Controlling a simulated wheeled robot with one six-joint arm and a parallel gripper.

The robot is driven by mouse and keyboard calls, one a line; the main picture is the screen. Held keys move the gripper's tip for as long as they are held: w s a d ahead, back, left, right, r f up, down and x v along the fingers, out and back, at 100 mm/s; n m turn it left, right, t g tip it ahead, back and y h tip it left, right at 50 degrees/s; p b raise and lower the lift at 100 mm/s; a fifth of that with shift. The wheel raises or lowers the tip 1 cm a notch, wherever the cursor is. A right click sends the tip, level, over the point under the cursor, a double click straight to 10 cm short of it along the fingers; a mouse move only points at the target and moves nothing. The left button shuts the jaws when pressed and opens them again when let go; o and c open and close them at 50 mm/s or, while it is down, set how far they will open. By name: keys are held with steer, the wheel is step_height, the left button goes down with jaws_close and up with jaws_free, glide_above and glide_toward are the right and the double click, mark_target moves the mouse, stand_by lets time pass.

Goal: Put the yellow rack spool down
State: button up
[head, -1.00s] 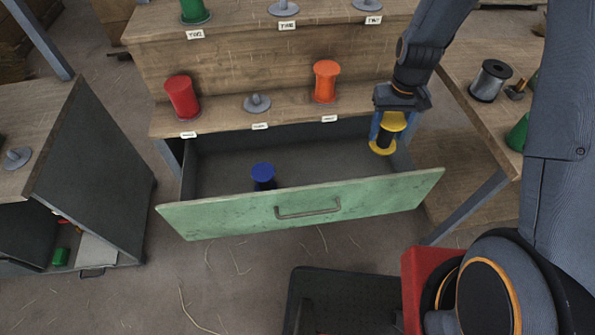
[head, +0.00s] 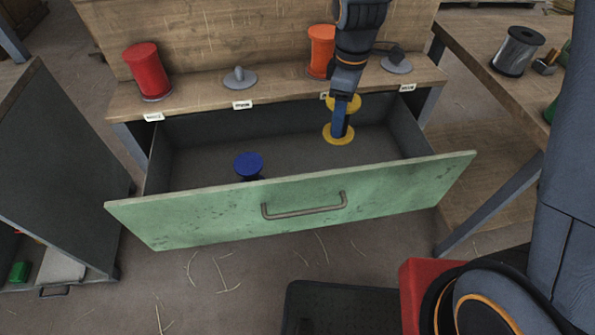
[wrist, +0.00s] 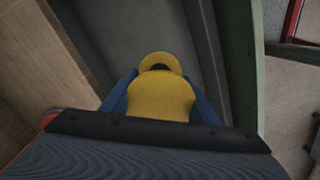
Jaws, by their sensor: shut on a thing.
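The yellow rack spool (head: 337,136) has yellow flanges and a darker middle. My gripper (head: 342,120) is shut on it, with blue fingers along its sides. The spool is upright, or nearly so, inside the right half of the open drawer's outline, near its back. I cannot tell whether its lower flange touches the drawer floor. In the wrist view the yellow upper flange (wrist: 160,98) sits between the two blue fingers. The open drawer (head: 290,212) has a green front and a dark grey inside.
A blue spool (head: 248,166) stands in the drawer's left part, near the front. On the shelf behind are a red spool (head: 146,72), an empty grey peg (head: 240,79), an orange spool (head: 321,52) and another empty peg (head: 397,62). The drawer floor between the blue and yellow spools is clear.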

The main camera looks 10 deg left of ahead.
step_height(320, 180, down, 18)
steer(key=shift+r, duration=0.1)
stand_by(0.5)
steer(key=o, duration=1.1)
step_height(320, 180, up, 12)
